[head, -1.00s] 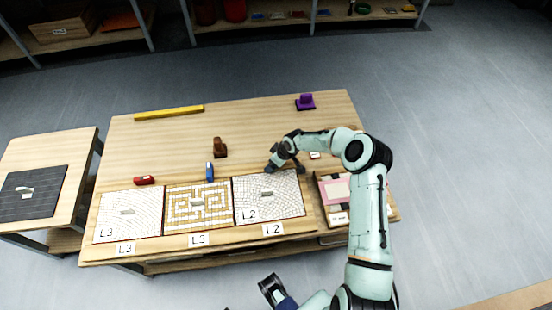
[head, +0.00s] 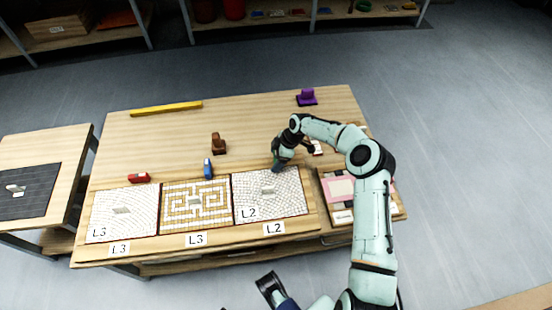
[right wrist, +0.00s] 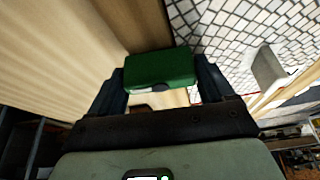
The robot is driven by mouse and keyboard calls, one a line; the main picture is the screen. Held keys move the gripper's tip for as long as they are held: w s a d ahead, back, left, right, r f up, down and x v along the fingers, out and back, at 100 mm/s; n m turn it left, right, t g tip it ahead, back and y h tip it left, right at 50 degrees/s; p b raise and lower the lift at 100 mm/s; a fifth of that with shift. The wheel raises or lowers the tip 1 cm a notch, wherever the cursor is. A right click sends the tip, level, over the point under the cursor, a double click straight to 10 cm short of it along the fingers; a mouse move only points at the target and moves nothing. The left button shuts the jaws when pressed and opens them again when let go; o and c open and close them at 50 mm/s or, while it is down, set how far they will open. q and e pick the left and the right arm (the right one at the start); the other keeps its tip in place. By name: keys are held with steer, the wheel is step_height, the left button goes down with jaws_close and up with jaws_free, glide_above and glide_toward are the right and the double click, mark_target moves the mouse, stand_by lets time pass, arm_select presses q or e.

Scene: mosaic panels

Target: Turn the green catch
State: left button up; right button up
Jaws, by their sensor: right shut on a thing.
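The green catch (right wrist: 160,68) is a small rounded green block between the two dark fingers of my right gripper in the right wrist view. My right gripper (right wrist: 162,84) is shut on it. In the head view my right gripper (head: 277,166) is at the back edge of the white-tiled panel marked L2 (head: 288,205), and the catch is largely hidden there. My left gripper (head: 270,284) shows in part at the bottom of the head view, away from the table, and its opening is unclear.
Two panels marked L3 (head: 108,230) (head: 170,217) lie left of the L2 panel. A blue piece (head: 208,169), red piece (head: 139,178) and brown piece (head: 218,146) stand behind them. A purple piece (head: 306,98) and yellow bar (head: 166,108) are farther back. The table's back middle is clear.

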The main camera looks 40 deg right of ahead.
arm_select(q)
steer(key=shift+w+a+f, duration=0.1)
steer(key=shift+w, duration=0.05)
arm_select(e)
steer(key=shift+d, duration=0.1)
steer(key=o, duration=0.9)
arm_select(q)
steer(key=shift+s+d+r+g+p, duration=0.2)
steer(key=shift+s+r+g+p, duration=0.1)
steer(key=shift+s+r+p, duration=0.6)
arm_select(e)
steer(key=v, duration=1.3)
steer(key=shift+r, duration=0.25)
arm_select(q)
steer(key=shift+w, duration=0.15)
